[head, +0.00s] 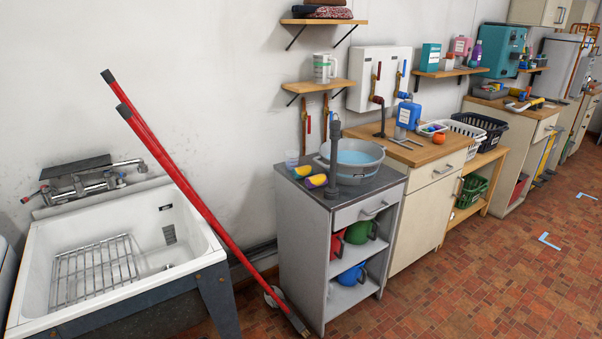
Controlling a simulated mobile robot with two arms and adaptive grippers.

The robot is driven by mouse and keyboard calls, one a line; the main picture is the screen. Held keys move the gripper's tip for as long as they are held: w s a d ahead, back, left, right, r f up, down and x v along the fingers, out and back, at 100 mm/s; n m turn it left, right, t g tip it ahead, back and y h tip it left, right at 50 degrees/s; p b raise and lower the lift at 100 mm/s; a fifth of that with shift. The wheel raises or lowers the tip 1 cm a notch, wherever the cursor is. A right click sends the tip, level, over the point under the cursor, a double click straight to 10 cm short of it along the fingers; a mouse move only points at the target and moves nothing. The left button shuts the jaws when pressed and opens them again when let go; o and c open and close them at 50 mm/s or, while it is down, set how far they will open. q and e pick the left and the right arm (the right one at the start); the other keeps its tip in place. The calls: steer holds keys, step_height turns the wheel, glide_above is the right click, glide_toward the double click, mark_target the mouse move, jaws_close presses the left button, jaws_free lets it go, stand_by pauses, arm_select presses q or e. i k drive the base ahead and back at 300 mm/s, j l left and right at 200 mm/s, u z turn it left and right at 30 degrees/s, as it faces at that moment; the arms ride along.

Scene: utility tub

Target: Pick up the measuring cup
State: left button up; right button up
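A small clear cup (292,159) stands upright at the back left of the grey cabinet's dark top (312,199). It looks like a measuring cup, but any markings are too small to read. A white jug (324,67) with a green marking stands on a wooden wall shelf (318,86) above; it could also be a measuring vessel, and I cannot tell which is meant. Neither of my grippers is in view.
Red poles (190,190) lean between the white sink (50,240) and the cabinet. The tiled floor (470,290) at the right is mostly clear.

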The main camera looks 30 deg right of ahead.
mark_target(292, 157)
steer(key=z, duration=1.4)
steer(key=i+l+u, duration=0.1)
steer(key=i, duration=0.8)
